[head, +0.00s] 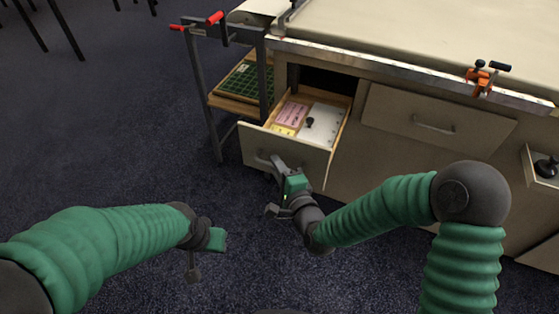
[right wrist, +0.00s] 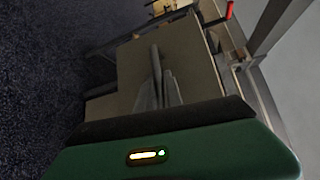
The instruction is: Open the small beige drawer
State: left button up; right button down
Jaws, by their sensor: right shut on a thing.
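The small beige drawer (head: 286,152) at the left end of the table is pulled out, with its inside showing in the head view. Pink and yellow papers, a white sheet and a small dark object lie in it. The drawer front also shows in the right wrist view (right wrist: 190,62). My right gripper (head: 277,163) is at the drawer front, with its fingers shut on the grey handle (head: 264,157). The fingers partly hide the handle. My left gripper (head: 205,258) hangs over the carpet at lower left, away from the drawer; its finger opening is unclear.
A shut drawer (head: 440,121) is to the right, and another open compartment (head: 543,170) is at the far right edge. A metal rack with a green tray (head: 243,84) stands left of the drawer. An orange clamp (head: 482,78) grips the table edge. Carpet in front is clear.

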jog(key=shift+s+a+f, duration=0.1)
jog(key=shift+s+a, duration=0.05)
jog(key=shift+a, duration=0.05)
jog(key=c, duration=1.7)
grip_release()
jog(key=shift+c, duration=0.2)
jog(key=shift+o, duration=1.2)
jog(key=shift+a, duration=0.1)
jog(key=shift+d, duration=0.2)
jog(key=p+v, duration=1.5)
jog(key=v, duration=0.1)
jog(key=shift+s+p, duration=0.2)
jog(key=shift+p, duration=0.1)
